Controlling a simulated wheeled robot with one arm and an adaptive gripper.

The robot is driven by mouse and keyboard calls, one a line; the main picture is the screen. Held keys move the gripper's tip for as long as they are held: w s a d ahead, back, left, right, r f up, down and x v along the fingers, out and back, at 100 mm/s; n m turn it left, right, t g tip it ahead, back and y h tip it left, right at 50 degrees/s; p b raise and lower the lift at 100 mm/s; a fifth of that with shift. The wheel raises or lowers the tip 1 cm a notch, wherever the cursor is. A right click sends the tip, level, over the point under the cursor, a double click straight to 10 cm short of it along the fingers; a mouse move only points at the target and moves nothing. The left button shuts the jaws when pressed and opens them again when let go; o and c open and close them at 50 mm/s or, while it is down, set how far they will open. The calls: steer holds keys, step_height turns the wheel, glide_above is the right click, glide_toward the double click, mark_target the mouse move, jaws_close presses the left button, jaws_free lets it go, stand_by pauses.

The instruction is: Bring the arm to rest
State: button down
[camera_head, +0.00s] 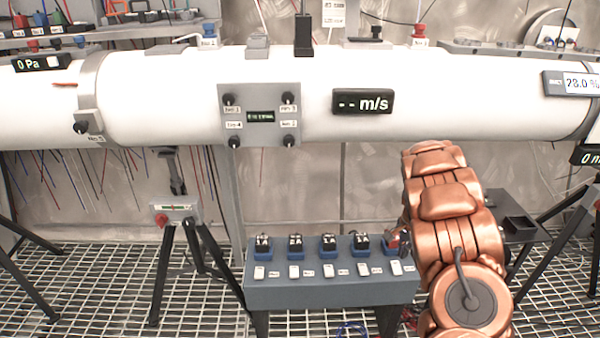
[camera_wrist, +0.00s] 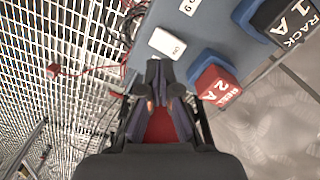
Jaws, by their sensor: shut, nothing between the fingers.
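My gripper (camera_wrist: 165,82) is shut and empty in the wrist view, its dark fingertips together. The fingertips appear beside a white switch (camera_wrist: 167,43) and a red block (camera_wrist: 217,86) marked 2 A in a blue holder; whether they touch anything is unclear. In the head view my copper arm (camera_head: 448,215) is bent at the right end of the grey-blue bench (camera_head: 330,291). There it hides my gripper and part of the bench's right end.
Several black fuse blocks (camera_head: 295,243) stand in blue holders along the bench, with white switches (camera_head: 295,271) in front. A white tunnel pipe (camera_head: 170,95) runs across behind. A tripod (camera_head: 178,250) stands on the grating at left. A dark tray (camera_head: 515,225) is right of the arm.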

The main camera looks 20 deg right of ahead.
steer(key=s+a+r+n+g, duration=0.1)
steer(key=s+a+r+n, duration=0.3)
steer(key=a+r, duration=0.55)
steer(key=s+a+r+n, duration=0.3)
steer(key=s+a+r, duration=0.3)
steer(key=a, duration=0.6)
steer(key=s+a+r+n+g, duration=0.1)
steer(key=s+a+r+n, duration=0.25)
steer(key=s+a, duration=0.55)
steer(key=s+a+r+n+g, duration=0.1)
steer(key=s+a+r+n, duration=0.1)
steer(key=s+a+n, duration=0.6)
steer(key=s+d+r+m+t+p, duration=0.1)
steer(key=s+r+m+p, duration=0.1)
steer(key=r+p, duration=1.9)
steer(key=shift+s+r+m, duration=0.35)
steer(key=shift+s, duration=0.25)
